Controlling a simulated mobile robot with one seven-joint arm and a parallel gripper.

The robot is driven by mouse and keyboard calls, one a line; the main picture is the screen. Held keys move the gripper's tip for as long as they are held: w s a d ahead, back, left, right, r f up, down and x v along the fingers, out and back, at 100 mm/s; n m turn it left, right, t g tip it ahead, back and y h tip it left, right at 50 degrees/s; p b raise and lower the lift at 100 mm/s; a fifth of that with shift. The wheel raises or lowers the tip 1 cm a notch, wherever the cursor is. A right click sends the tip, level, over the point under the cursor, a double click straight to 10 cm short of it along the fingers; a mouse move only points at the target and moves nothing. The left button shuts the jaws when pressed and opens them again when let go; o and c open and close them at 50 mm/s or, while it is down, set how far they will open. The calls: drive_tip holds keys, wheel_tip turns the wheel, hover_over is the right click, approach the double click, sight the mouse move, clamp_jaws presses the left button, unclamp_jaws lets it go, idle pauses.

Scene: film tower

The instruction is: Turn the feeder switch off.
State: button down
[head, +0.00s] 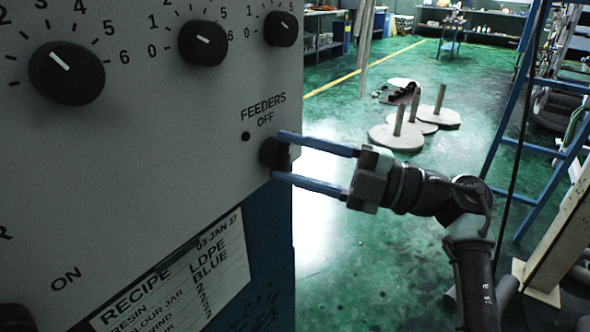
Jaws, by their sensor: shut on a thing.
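The feeder switch (271,152) is a small black knob at the right edge of the grey panel (180,130), below the label "FEEDERS OFF". My gripper (284,156) reaches in from the right with its two blue fingers, one above and one below the knob. It is shut on the knob. The fingers partly cover the knob, and I cannot make out a pointer mark on it. A small black dot (245,136) sits up and left of the knob, beside the word "OFF".
Several black dials, one a large dial (67,73), line the panel's top. A recipe card (185,280) is below. A blue ladder (545,130) stands at right. Round bases with posts (412,122) stand on the green floor, which is open behind my arm.

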drive_tip(key=shift+f+n+g+h, duration=0.2)
drive_tip(key=shift+n+g+h, duration=0.1)
drive_tip(key=shift+n, duration=0.4)
drive_tip(key=shift+b, duration=0.3)
drive_tip(key=c, duration=0.6)
unclamp_jaws()
drive_tip(key=shift+o, duration=1.3)
drive_tip(key=shift+r, duration=0.15)
